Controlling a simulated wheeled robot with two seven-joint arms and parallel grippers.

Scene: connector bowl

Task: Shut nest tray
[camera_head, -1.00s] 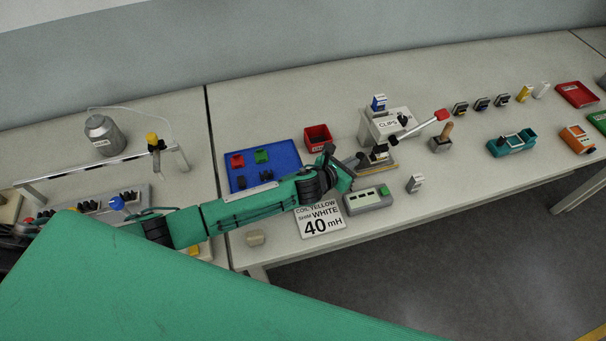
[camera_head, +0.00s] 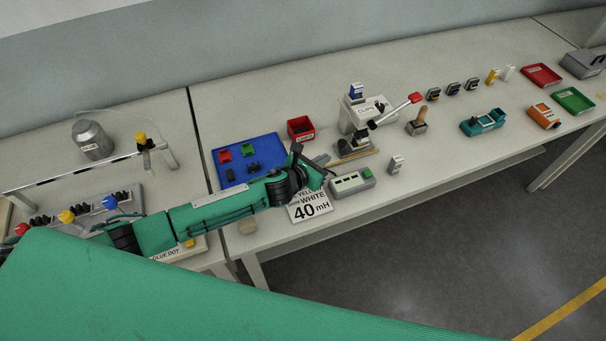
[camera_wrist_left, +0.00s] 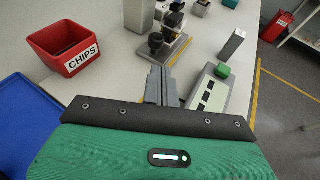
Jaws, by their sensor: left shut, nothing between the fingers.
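I take the nest tray (camera_head: 353,150) to be the small flat plate with dark fixtures at the front foot of the grey CLIPS press (camera_head: 367,113). It sticks out from the press towards the table's front. In the left wrist view the plate (camera_wrist_left: 175,55) carries black knobs and has a yellowish strip along one side. My left gripper (camera_head: 325,165) is just left of it and nearer the front edge. Its fingers (camera_wrist_left: 163,84) are shut and empty, pointing towards the plate; I cannot tell whether they touch it. My right gripper is not in view.
A grey box with a green button (camera_head: 352,183) stands close right of the gripper, with a small grey block (camera_head: 396,165) beyond. A red CHIPS bin (camera_head: 300,128) and a blue tray (camera_head: 226,182) lie left. A 40 mH card (camera_head: 310,208) lies under the arm.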

